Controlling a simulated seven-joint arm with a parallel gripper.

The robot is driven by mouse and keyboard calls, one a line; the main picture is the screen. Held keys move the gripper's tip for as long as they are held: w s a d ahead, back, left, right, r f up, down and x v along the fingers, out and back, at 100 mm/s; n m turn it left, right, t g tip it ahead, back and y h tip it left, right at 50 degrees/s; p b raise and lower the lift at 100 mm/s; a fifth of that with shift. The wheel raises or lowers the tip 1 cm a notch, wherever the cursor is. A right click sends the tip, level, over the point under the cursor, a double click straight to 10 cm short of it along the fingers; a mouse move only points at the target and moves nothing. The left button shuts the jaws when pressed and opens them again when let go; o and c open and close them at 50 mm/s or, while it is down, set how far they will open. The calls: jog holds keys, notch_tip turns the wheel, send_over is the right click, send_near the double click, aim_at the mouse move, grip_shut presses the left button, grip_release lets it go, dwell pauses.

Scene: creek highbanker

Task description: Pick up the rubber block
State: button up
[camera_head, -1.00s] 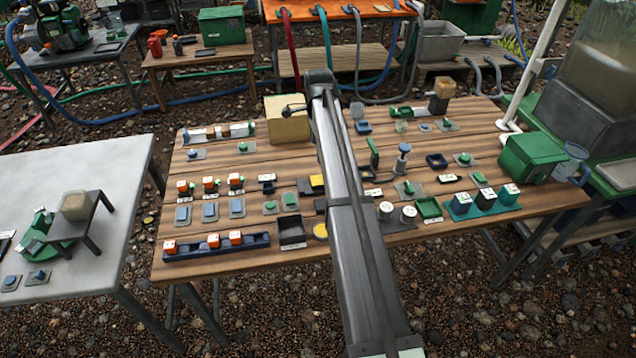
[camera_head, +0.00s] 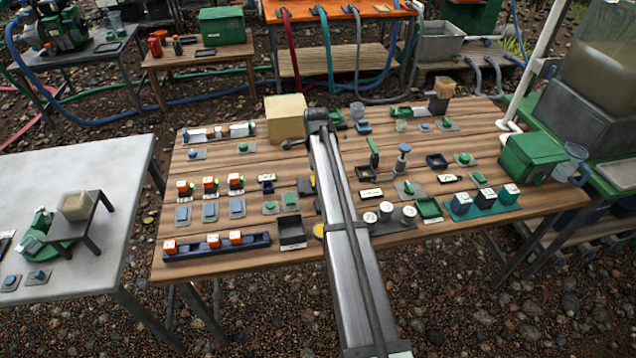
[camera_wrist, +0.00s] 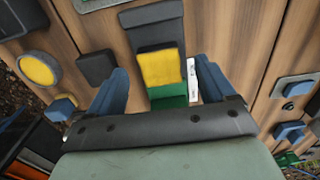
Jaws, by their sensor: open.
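In the wrist view, my gripper (camera_wrist: 162,80) is open, with its two blue fingers spread to either side of a yellow-topped block (camera_wrist: 160,68). The block has a green lower part and stands at a dark holder (camera_wrist: 152,18). A small dark block (camera_wrist: 97,67) lies outside the left finger, beside a round yellow disc (camera_wrist: 38,68). I cannot tell for sure which of these is the rubber block. Nothing is visibly held. In the head view, my arm hides the gripper and the spot below it.
The wooden table (camera_head: 215,165) carries many small parts in rows. A black open tray (camera_head: 291,231) stands left of my arm, and several white-topped cylinders (camera_head: 386,210) stand right of it. A tan box (camera_head: 286,118) stands behind. A white label (camera_wrist: 193,80) is close by the right finger.

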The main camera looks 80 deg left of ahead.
notch_tip(320, 180, down, 2)
jog(key=shift+f, duration=0.15)
jog(key=c, duration=1.1)
jog(key=shift+c, duration=0.2)
notch_tip(320, 180, up, 10)
dwell(0.4)
